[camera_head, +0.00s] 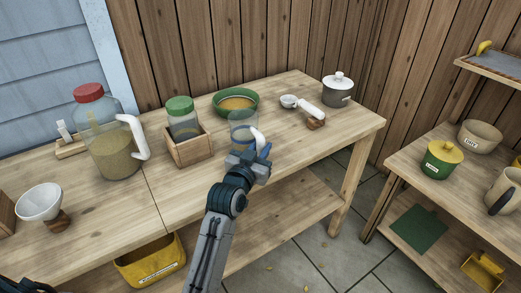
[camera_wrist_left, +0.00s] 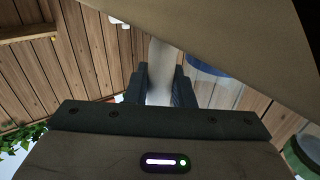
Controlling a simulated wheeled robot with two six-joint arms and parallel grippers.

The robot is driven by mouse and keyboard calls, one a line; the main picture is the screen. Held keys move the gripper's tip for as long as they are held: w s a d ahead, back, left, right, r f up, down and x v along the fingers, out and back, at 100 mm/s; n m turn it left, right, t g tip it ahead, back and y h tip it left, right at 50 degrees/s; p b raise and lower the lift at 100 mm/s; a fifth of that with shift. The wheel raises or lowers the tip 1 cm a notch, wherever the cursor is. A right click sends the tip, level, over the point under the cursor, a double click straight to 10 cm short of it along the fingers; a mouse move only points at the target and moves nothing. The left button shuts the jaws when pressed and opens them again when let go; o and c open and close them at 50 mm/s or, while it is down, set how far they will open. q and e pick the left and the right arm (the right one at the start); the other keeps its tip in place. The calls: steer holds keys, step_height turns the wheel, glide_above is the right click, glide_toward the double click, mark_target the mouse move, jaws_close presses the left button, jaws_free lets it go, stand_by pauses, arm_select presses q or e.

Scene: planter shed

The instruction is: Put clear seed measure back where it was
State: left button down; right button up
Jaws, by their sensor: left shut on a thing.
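The clear seed measure (camera_head: 240,124) is a see-through cup with a white handle and a bluish tint, in front of the green bowl near the bench's front edge. My left gripper (camera_head: 257,160) is shut on its white handle. In the left wrist view the handle (camera_wrist_left: 160,70) sits between the two fingers (camera_wrist_left: 158,88), and part of the clear, blue-tinted body (camera_wrist_left: 208,72) shows to the right. I cannot tell whether its base touches the bench. My right gripper is not in view.
A green bowl (camera_head: 222,108) stands behind the measure. White scoops (camera_head: 308,107) and a lidded pot (camera_head: 338,97) are right. The front-right bench is clear.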

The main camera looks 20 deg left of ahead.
arm_select(q)
steer(key=shift+f, duration=0.15)
steer(key=c, duration=1.3)
jaws_free()
steer(key=shift+o, duration=0.2)
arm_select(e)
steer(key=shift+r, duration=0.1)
arm_select(q)
steer(key=shift+s, duration=0.2)
steer(key=s, duration=1.1)
steer(key=shift+s+a+b, duration=0.3)
steer(key=shift+a+b, duration=0.05)
steer(key=shift+a, duration=0.1)
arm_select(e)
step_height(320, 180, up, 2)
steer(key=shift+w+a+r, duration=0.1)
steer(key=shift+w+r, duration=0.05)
